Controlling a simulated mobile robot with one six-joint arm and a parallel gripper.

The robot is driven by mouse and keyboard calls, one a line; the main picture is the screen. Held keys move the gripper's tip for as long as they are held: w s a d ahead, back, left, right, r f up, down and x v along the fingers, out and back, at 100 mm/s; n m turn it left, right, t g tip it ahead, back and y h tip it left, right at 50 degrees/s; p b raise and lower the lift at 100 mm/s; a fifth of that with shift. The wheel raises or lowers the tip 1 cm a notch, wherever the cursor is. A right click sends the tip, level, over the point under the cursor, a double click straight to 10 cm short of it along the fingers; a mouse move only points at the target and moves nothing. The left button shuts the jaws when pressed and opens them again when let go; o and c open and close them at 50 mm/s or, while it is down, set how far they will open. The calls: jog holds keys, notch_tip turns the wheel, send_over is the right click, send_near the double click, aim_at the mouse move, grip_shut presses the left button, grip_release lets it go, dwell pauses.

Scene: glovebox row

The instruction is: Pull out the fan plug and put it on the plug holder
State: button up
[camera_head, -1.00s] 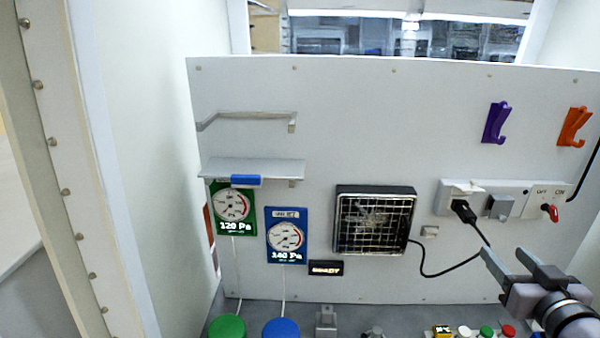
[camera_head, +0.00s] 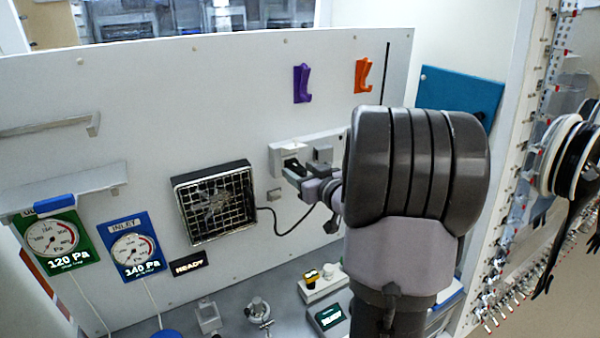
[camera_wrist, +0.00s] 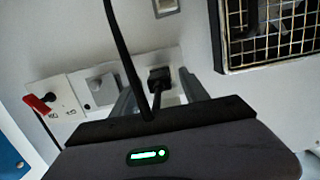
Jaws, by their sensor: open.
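The black fan plug (camera_wrist: 158,76) sits in the white socket strip (camera_wrist: 103,86), with its cord trailing towards me. My gripper (camera_wrist: 157,98) is open, its grey fingers on either side of the plug and cord in the wrist view; I cannot tell whether they touch. In the head view my gripper (camera_head: 291,171) is at the socket strip (camera_head: 289,150), and the plug is mostly hidden there. The fan (camera_head: 214,203) is on the panel to the left, its cord running towards the socket. I cannot tell which fitting is the plug holder; a small metal bracket (camera_head: 208,317) stands on the bench.
A purple hook (camera_head: 302,84) and an orange hook (camera_head: 363,74) are above the sockets. A red switch (camera_wrist: 38,104) is beside the strip. A dark cord crosses close before the wrist camera. My arm hides the right side.

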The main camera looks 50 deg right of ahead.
jog(key=shift+c, duration=0.2)
grip_shut()
dwell(0.3)
jog(key=shift+s, duration=0.15)
jog(key=shift+s+a, duration=0.2)
jog(key=shift+s, duration=0.45)
jog(key=shift+s, duration=0.1)
jog(key=shift+s+a, duration=0.15)
jog(key=shift+s, duration=0.2)
jog(key=shift+s, duration=0.1)
jog(key=shift+f+v, duration=0.2)
jog(key=shift+v, duration=1.05)
jog(key=shift+f+v, duration=0.2)
jog(key=shift+v, duration=1)
